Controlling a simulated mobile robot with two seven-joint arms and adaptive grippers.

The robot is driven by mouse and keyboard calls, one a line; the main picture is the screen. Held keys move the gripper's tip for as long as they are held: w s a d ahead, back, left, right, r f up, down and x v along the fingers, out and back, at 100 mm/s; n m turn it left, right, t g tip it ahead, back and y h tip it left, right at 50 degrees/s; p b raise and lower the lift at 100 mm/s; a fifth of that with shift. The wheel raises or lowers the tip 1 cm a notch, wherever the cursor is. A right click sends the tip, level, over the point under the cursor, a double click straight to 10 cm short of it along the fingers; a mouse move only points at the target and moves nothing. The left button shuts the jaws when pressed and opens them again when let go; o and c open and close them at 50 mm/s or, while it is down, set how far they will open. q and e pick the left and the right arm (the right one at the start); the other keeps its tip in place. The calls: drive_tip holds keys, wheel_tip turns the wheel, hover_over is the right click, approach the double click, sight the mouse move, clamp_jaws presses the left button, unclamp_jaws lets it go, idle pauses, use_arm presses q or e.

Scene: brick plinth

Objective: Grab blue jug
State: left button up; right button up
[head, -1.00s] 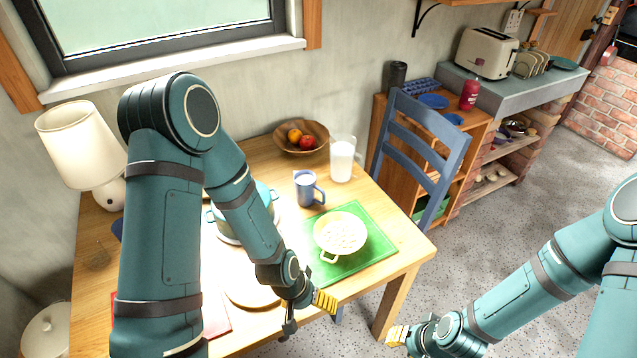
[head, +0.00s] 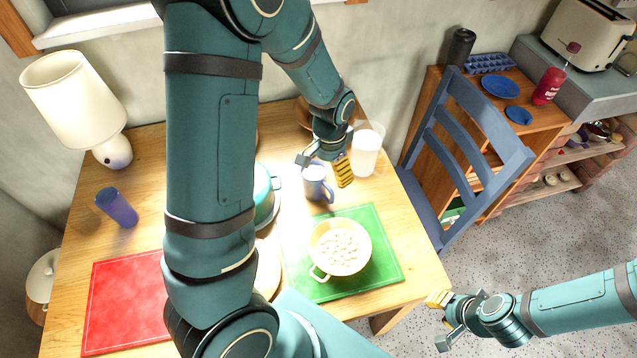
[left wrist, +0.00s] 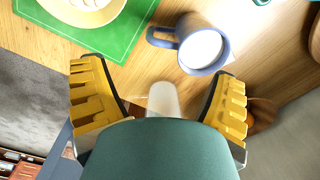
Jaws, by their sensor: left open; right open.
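The blue jug (head: 316,186) stands upright on the wooden table, behind the green mat. It has a side handle and white contents. In the left wrist view the jug (left wrist: 188,28) shows from above, its handle pointing left, beyond the fingertips. My left gripper (head: 326,168) is open and empty, above and just behind the jug in the head view. Its two yellow-padded fingers (left wrist: 159,70) are spread wide in the left wrist view, with nothing between them at the tips. My right gripper (head: 441,320) is open and empty, off the table's right front corner.
A clear glass of milk (head: 366,155) stands right of the jug. A bowl of food (head: 340,247) sits on the green mat (head: 385,262). A teal pot (head: 264,196) is left of the jug, partly hidden by my arm. A blue chair (head: 470,130) stands right of the table.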

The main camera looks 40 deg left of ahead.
sight(328, 187)
use_arm(q)
wheel_tip(328, 187, down, 10)
drive_tip(key=shift+w+a+f+b, duration=0.1)
drive_tip(key=shift+w+b, duration=0.05)
drive_tip(key=shift+b, duration=0.85)
drive_tip(key=c, duration=1.3)
